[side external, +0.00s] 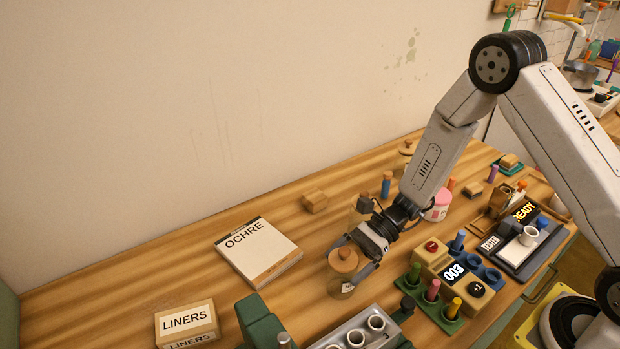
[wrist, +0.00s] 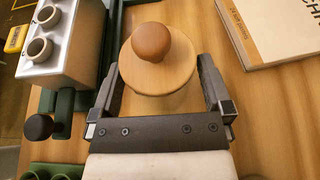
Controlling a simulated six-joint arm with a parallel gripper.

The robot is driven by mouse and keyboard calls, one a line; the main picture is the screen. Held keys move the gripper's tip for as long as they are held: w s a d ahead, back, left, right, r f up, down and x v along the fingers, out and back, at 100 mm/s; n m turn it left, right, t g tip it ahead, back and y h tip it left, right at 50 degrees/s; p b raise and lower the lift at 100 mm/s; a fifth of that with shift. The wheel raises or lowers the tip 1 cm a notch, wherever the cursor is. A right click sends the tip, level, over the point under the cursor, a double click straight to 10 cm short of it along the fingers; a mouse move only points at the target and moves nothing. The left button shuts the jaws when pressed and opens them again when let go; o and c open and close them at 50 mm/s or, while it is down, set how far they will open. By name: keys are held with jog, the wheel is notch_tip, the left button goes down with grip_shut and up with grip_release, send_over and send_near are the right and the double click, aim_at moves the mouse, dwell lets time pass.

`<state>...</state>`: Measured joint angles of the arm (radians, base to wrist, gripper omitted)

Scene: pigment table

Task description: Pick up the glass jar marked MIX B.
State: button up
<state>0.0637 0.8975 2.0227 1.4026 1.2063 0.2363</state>
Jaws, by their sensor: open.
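A glass jar (side external: 341,283) with a round wooden lid and brown knob stands upright on the wooden table in the side view. Its label is mostly hidden, so I cannot read whether it says MIX B. The wrist view shows its lid (wrist: 158,75) from above. My gripper (side external: 354,262) is open, with one finger on each side of this jar; in the wrist view the fingers (wrist: 158,80) flank the lid. I cannot tell whether either finger touches the glass. Another jar (side external: 357,214) stands behind my gripper, partly hidden, its marking unreadable.
The OCHRE book (side external: 258,250) lies left of the jar, and a LINERS box (side external: 187,322) is at front left. A grey holder with round cups (side external: 352,337) stands close in front. A green peg rack (side external: 430,302) and the 003 device (side external: 455,272) are to the right.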

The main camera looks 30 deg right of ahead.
jog(key=shift+a+f, duration=0.25)
jog(key=shift+a, duration=0.35)
grip_shut()
jog(key=shift+r, duration=0.15)
jog(key=shift+r, duration=4.9)
